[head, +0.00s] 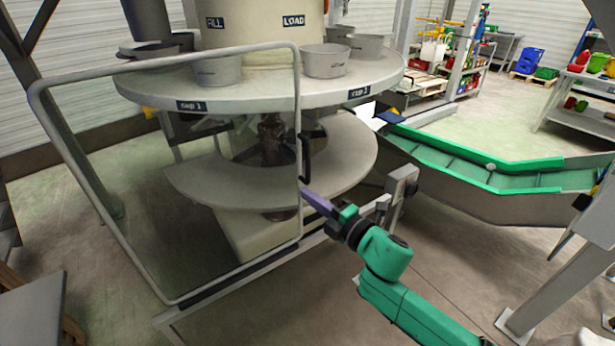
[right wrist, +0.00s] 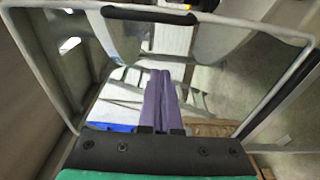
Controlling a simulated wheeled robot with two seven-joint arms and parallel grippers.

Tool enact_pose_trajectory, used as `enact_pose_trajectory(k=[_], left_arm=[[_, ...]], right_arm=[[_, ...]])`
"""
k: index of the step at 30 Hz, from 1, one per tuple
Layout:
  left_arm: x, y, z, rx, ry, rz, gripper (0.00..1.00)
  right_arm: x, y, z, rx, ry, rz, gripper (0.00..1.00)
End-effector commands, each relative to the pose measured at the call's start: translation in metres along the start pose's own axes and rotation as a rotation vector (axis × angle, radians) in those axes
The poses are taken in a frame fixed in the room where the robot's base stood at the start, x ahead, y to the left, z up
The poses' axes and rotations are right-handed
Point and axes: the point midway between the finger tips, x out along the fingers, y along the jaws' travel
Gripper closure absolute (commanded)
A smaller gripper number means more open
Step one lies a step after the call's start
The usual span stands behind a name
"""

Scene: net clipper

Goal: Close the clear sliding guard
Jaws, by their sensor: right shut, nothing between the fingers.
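The clear sliding guard (head: 170,240) is a see-through pane in a rounded pale frame. It stands upright in front of the left part of the round machine table in the head view, and the table's right part shows uncovered. Its dark handle (head: 306,158) is on the frame's right upright; the handle also shows at the top of the right wrist view (right wrist: 150,15). My right gripper (head: 306,193) has purple fingers, shut and empty, just below the handle by the guard's right edge. Whether they touch the frame I cannot tell. The fingers (right wrist: 159,75) also show together in the right wrist view. My left gripper is out of view.
The round table (head: 260,82) carries several grey cups, with a lower disc (head: 345,150) beneath. A rail (head: 255,262) runs below the guard. A green conveyor (head: 450,162) extends to the right. A small grey post (head: 402,183) stands right of my gripper.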

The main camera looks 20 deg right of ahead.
Motion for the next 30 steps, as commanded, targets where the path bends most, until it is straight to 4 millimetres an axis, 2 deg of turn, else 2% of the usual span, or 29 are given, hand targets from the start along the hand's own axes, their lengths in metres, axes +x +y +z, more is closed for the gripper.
enact_pose_trajectory(k=[1,5,9,12,16,30], left_arm=[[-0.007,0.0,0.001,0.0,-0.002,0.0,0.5],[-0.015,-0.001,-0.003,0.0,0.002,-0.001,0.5],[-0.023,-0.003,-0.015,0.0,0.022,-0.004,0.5],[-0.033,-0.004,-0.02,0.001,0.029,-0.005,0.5],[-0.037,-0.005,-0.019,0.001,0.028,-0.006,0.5],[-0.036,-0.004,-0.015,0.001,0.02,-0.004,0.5]], right_arm=[[0.012,0.006,0.001,0.001,-0.002,0.004,1.0],[0.041,0.005,0.001,0.003,-0.002,0.003,1.0],[0.071,0.005,0.0,0.003,-0.001,0.002,1.0],[0.059,0.003,0.021,0.001,-0.003,-0.005,1.0],[0.054,0.001,0.034,0.004,-0.001,-0.005,1.0],[0.052,-0.001,0.04,0.003,-0.001,-0.002,1.0]])
